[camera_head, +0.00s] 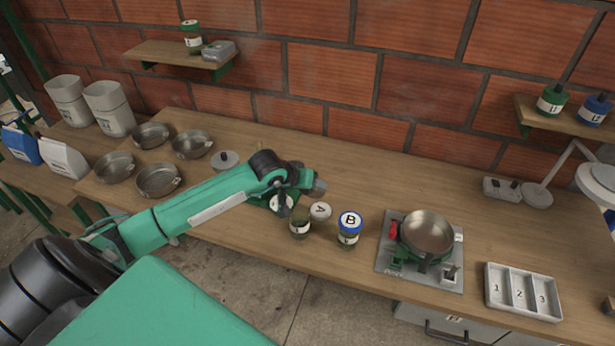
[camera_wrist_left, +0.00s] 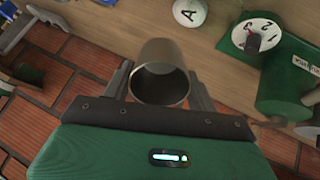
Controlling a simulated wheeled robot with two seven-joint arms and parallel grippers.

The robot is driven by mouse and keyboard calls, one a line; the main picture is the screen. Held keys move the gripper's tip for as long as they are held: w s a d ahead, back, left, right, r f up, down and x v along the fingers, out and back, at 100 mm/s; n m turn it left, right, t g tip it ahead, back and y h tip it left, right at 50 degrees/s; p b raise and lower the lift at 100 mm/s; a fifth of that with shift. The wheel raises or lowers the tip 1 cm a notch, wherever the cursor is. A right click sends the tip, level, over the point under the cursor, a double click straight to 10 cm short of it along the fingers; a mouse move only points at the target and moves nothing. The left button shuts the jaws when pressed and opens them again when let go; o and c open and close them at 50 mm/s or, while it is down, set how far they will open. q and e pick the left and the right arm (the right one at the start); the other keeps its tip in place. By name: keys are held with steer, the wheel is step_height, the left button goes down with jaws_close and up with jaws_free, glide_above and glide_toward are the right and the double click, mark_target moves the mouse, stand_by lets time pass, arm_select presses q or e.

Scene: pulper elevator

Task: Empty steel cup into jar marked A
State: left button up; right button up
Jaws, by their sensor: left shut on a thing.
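My left gripper (camera_wrist_left: 160,85) is shut on the steel cup (camera_wrist_left: 160,55), with a finger on each side of it. The cup's dark mouth faces the wrist camera, and I cannot make out any contents. In the head view the left gripper (camera_head: 308,181) is above the bench, just behind an open-topped jar (camera_head: 299,224). A pale round lid marked A (camera_head: 320,211) lies to the right of that jar; the lid also shows in the wrist view (camera_wrist_left: 188,12). The jar's own marking is unreadable. My right gripper is not in view.
A jar with a blue lid marked B (camera_head: 349,228) stands right of the lid. A burner with a steel pan (camera_head: 428,232) and a numbered tray (camera_head: 522,291) are further right. A green device with a dial (camera_wrist_left: 257,36) is near the cup. Several pans stand at the left.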

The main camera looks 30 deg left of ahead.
arm_select(q)
steer(key=g+p, duration=0.2)
steer(key=g, duration=0.1)
steer(key=shift+w+y, duration=0.15)
steer(key=shift+y, duration=0.25)
steer(key=shift+f+g+y, duration=0.25)
steer(key=shift+g+y, duration=0.05)
steer(key=shift+g, duration=0.2)
step_height(320, 180, up, 4)
steer(key=g+p, duration=0.1)
steer(key=p, duration=0.2)
steer(key=shift+f+g+y, duration=0.1)
steer(key=shift+g+y, duration=0.2)
steer(key=shift+r+g+p, duration=0.5)
steer(key=shift+r+p, duration=0.1)
steer(key=shift+d, duration=0.1)
